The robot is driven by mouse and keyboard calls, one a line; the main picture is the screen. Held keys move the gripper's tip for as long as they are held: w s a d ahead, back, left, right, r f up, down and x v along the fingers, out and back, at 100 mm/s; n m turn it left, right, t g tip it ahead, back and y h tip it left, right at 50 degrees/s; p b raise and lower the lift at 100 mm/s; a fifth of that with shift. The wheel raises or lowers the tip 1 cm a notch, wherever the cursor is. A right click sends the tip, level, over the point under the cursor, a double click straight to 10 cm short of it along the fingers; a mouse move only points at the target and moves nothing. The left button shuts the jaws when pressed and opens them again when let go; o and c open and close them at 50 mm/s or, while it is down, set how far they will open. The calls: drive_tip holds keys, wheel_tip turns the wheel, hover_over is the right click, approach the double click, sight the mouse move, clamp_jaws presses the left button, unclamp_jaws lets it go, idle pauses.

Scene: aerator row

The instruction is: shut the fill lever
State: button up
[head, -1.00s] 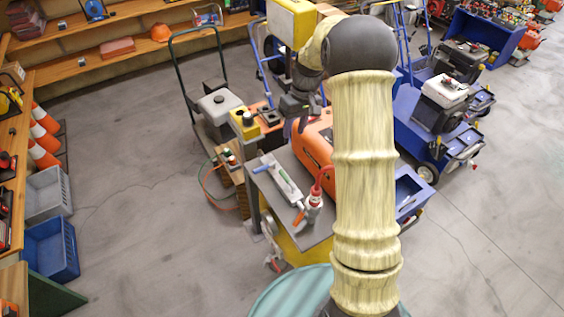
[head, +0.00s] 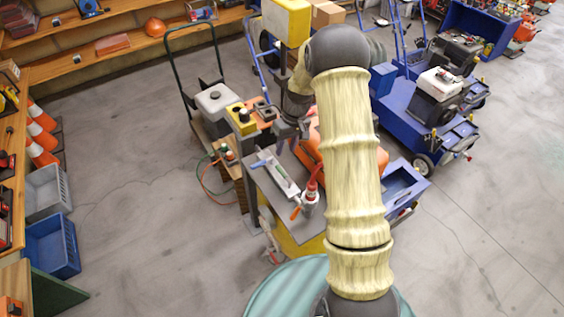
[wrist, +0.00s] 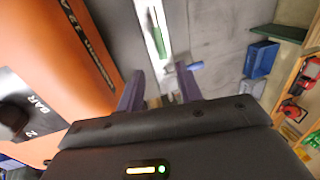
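A pale grey valve block (head: 281,179) lies on the grey top of a cart. A blue lever (head: 262,163) sits at its far end, and an orange lever (head: 295,213) at its near end beside a red hose fitting. No label shows which one is the fill lever. In the wrist view the blue lever (wrist: 195,66) is just beyond my right fingertip, apart from the block's pale bar (wrist: 154,25).
An orange tank (wrist: 62,65) lies close to my left finger. A red hose (head: 313,176) rises from the fitting.

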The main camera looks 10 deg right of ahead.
sight(280, 168)
drive_tip(key=f, duration=0.2)
drive_tip(key=a+f+p, duration=0.1)
drive_tip(key=f, duration=0.2)
drive_tip(key=f+p, duration=0.1)
drive_tip(key=f, duration=0.1)
drive_tip(key=shift+s+a+f, duration=0.1)
drive_tip(key=shift+a+f, duration=0.25)
drive_tip(key=shift+f, duration=0.05)
drive_tip(key=shift+s+a+f, duration=0.15)
drive_tip(key=shift+f, duration=0.2)
drive_tip(key=shift+c, duration=0.5)
clamp_jaws()
